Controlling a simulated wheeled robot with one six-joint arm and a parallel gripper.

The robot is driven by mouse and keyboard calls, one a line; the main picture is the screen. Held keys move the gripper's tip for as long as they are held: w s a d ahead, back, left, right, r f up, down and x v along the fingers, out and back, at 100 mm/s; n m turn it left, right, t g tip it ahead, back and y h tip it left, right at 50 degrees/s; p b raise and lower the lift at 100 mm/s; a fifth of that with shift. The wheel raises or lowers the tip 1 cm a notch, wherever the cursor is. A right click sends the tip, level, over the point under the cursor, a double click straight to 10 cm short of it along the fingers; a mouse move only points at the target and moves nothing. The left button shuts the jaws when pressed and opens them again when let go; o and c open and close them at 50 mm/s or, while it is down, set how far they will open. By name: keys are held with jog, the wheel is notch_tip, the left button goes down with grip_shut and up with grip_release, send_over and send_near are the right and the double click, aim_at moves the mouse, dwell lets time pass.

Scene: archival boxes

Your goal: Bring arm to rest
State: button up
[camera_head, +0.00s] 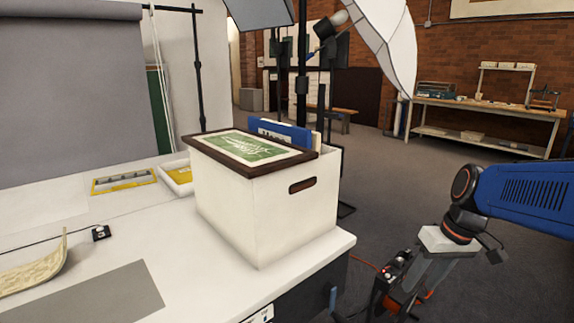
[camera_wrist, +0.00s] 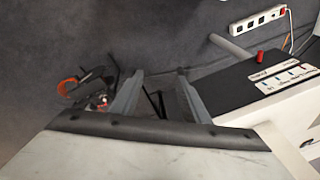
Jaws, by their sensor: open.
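My gripper (camera_head: 413,288) hangs at the end of my arm on the right of the head view, pointing down beside the table's right side, apart from the box. In the wrist view my gripper (camera_wrist: 160,76) shows two grey fingers spread apart with nothing between them. The white archival box (camera_head: 275,205) stands upright at the table's right corner, with an oval hand hole. A dark-framed green picture (camera_head: 252,148) lies across its top. A blue folder (camera_head: 285,132) sticks up behind the frame.
The white table (camera_head: 185,225) holds a yellow-lined tray (camera_head: 179,180), a small black item (camera_head: 101,233) and a curled sheet (camera_head: 33,267). Dark equipment with orange parts (camera_wrist: 88,88) and a power strip (camera_wrist: 258,22) show below. Open floor (camera_head: 420,175) lies behind my arm.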

jog(key=s+a+f+m+t+h, duration=0.1)
jog(key=s+a+t+h, duration=0.1)
jog(key=s, duration=1)
jog(key=shift+s+m+t, duration=0.35)
jog(key=shift+m+t, duration=0.05)
jog(key=shift+t, duration=0.1)
